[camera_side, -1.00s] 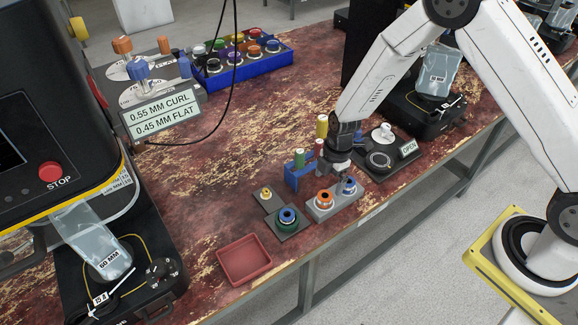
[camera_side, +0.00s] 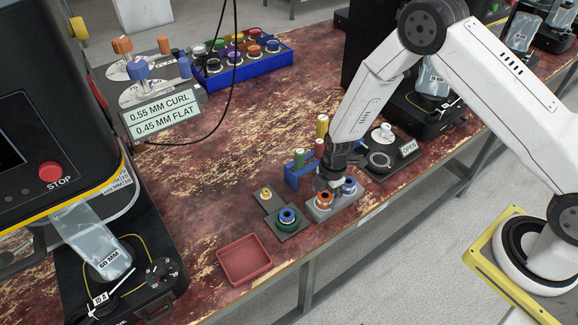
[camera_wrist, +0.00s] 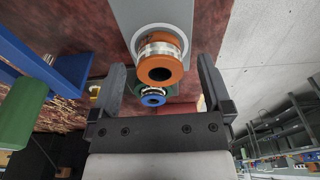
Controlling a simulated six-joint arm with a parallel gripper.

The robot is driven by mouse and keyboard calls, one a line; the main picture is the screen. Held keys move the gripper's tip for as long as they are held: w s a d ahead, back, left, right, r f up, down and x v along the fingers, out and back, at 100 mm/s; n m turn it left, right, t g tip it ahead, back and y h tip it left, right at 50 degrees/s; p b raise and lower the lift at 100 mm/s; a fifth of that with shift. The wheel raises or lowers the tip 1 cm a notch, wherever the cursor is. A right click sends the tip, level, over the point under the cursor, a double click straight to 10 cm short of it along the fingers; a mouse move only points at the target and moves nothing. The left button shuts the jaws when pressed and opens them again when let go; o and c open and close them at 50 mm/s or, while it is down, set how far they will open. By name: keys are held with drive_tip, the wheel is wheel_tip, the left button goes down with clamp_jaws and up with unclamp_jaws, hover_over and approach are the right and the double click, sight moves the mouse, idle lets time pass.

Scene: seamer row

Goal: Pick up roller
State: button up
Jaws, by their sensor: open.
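An orange roller with a metal band (camera_side: 324,199) stands on a grey two-place plate (camera_side: 319,215). It also shows in the wrist view (camera_wrist: 161,68), centred between my finger ends. A blue roller (camera_side: 349,186) stands on the same plate, to the right. A blue-and-green roller (camera_side: 287,216) sits on a separate dark plate and shows in the wrist view (camera_wrist: 153,97). My gripper (camera_side: 327,187) is open and empty, just above the orange roller. In the wrist view the fingers (camera_wrist: 162,66) stand apart on either side of it. I cannot tell whether they touch it.
A blue rack (camera_side: 300,174) with green and red cylinders stands close behind the gripper. A red tray (camera_side: 244,261) lies at the front edge. A small yellow-topped piece (camera_side: 266,193) sits to the left. A black device with an OPEN label (camera_side: 408,148) is at the right.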

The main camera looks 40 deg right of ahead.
drive_tip(key=shift+f, duration=0.45)
clamp_jaws()
idle(0.3)
